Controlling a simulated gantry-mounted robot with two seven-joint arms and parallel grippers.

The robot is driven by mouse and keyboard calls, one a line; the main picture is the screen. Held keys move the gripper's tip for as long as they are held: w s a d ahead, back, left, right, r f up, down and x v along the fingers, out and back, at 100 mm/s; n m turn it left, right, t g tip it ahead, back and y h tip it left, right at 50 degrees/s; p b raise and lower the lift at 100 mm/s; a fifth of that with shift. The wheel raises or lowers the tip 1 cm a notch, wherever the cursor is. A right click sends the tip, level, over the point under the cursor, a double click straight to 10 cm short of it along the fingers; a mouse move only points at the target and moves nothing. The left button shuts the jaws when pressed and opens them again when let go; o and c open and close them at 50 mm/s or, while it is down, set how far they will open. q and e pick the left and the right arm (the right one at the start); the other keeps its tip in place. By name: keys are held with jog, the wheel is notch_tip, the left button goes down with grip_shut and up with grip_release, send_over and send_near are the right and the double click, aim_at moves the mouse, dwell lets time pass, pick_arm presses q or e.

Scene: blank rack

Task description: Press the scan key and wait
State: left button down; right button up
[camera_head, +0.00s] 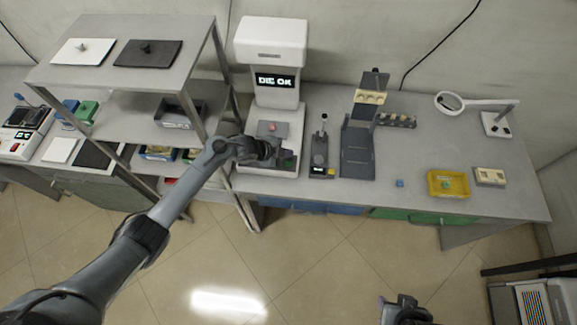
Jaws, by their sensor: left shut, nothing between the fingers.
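A white machine (271,40) stands at the back of the bench, and its dark screen (274,80) reads "DIE OK". A small reddish piece (272,127) sits on the grey plate of its base. My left arm reaches in from the left, and my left gripper (284,157) is shut and empty at the front of the machine's base. A small green patch (289,163) shows by its fingertips. I cannot make out a scan key; the gripper may hide it. My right gripper (405,310) is at the bottom edge, away from the bench; its fingers are unclear.
Right of the machine stand a small dark device (319,155) with a lever and a dark upright fixture (358,150). A yellow tray (436,190), a small blue block (400,183) and a magnifier lamp (449,102) are further right. A metal rack (140,80) stands left.

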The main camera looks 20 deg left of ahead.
aim_at(286, 165)
pick_arm(q)
notch_tip(286, 165, down, 4)
jog(key=shift+r+b, duration=0.1)
jog(key=shift+b, duration=1.15)
jog(key=shift+f, duration=0.25)
dwell(0.8)
jog(key=shift+f, duration=0.15)
jog(key=shift+f+b, duration=0.2)
jog(key=shift+b, duration=0.2)
jog(key=shift+f, duration=0.1)
